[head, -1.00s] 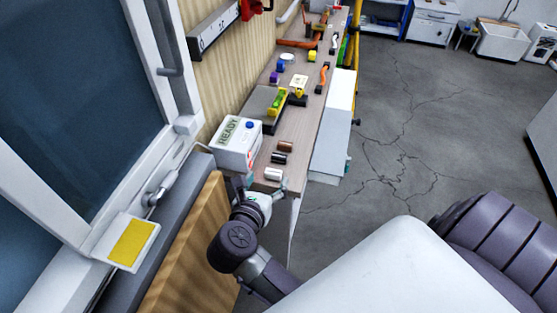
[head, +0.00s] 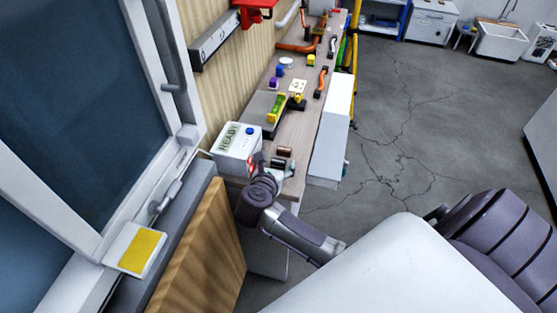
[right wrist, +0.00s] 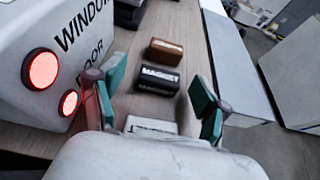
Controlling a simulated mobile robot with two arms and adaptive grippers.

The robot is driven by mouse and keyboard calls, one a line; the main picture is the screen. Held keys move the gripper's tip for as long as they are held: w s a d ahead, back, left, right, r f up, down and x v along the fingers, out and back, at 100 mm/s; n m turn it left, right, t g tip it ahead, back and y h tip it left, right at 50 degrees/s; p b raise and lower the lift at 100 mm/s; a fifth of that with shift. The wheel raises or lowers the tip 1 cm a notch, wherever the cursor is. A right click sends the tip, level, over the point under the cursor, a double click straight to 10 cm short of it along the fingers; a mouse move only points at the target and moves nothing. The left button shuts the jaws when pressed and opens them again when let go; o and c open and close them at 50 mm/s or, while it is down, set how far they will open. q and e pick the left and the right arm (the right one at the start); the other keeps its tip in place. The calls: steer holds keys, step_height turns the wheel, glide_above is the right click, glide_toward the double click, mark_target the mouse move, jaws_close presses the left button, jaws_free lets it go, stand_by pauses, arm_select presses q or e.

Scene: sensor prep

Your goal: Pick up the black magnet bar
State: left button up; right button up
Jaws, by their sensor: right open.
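The black magnet bar (right wrist: 157,80), with white lettering on its near side, lies on the wooden bench in the right wrist view. In the head view it shows as a small dark block (head: 279,163), partly behind my gripper. My right gripper (right wrist: 160,92) is open, its two teal-padded fingers on either side of the view with the bar between and beyond them. Nothing is held. In the head view the gripper (head: 270,168) is over the bench's near end. My left gripper is not in view.
A brown bar (right wrist: 166,51) lies just beyond the black one. A pale bar (right wrist: 152,125) lies nearer, partly hidden by my gripper. A white box with red round lamps (right wrist: 40,95) stands close to the left finger. The bench right of the bars is clear.

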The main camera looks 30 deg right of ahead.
steer(key=shift+w+d+f, duration=0.3)
steer(key=shift+d, duration=0.15)
steer(key=c, duration=1.2)
steer(key=shift+a, duration=0.1)
steer(key=shift+c, duration=0.2)
steer(key=shift+r, duration=0.15)
